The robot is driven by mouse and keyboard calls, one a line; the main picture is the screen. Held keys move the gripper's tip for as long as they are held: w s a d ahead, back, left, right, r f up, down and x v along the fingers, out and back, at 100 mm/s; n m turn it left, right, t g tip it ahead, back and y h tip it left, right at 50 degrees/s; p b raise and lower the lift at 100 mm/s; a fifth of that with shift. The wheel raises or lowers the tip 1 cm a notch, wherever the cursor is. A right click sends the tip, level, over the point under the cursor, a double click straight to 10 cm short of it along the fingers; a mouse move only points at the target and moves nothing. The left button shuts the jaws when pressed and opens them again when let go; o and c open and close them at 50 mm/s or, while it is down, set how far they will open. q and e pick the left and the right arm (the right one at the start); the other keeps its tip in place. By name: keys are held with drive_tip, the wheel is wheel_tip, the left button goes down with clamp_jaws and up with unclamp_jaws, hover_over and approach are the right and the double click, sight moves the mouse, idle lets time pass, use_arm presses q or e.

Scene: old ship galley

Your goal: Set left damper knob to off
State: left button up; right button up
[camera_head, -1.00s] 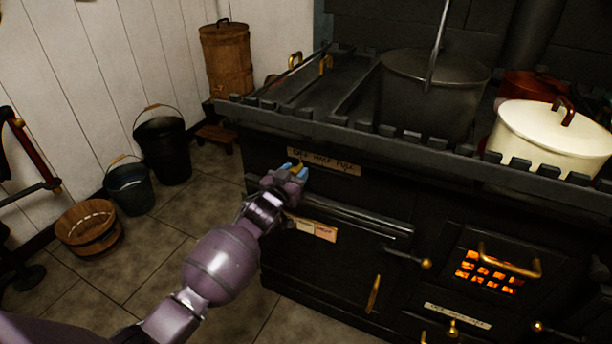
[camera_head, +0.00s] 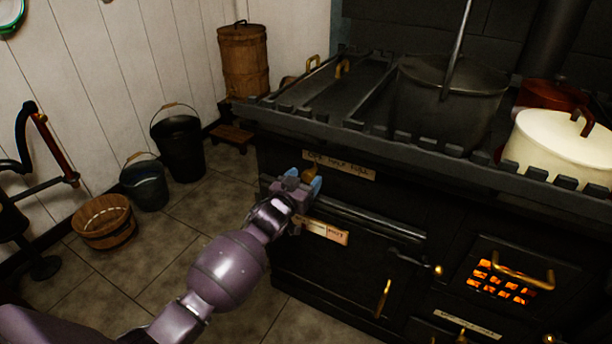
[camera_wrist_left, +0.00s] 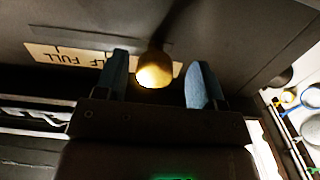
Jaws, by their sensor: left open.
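The left damper knob (camera_head: 310,171) is a small brass knob on the stove's dark front, at the left end of a plate (camera_head: 345,167) lettered for half and full. My left gripper (camera_head: 303,183) is at the knob, open, with blue fingertips. In the left wrist view the round-ended knob (camera_wrist_left: 154,70) lies between the two fingers (camera_wrist_left: 158,86), with a gap on both sides. The plate (camera_wrist_left: 75,62) shows upside down behind the left finger there. Part of the plate's lettering is hidden or unclear, so I cannot tell the knob's setting.
A glowing grate (camera_head: 500,283) is at lower right. A grey pot (camera_head: 440,110) and cream pot (camera_head: 560,145) stand on the stove. Buckets (camera_head: 178,145) stand on the open floor at left.

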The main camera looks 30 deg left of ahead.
use_arm(q)
drive_tip(key=s+p, duration=0.2)
drive_tip(key=s, duration=0.7)
drive_tip(key=shift+a, duration=0.2)
use_arm(e)
drive_tip(key=shift+s+d+r+m, duration=0.15)
drive_tip(key=shift+s+d+m, duration=0.15)
drive_tip(key=shift+s, duration=0.35)
drive_tip(key=shift+r, duration=0.1)
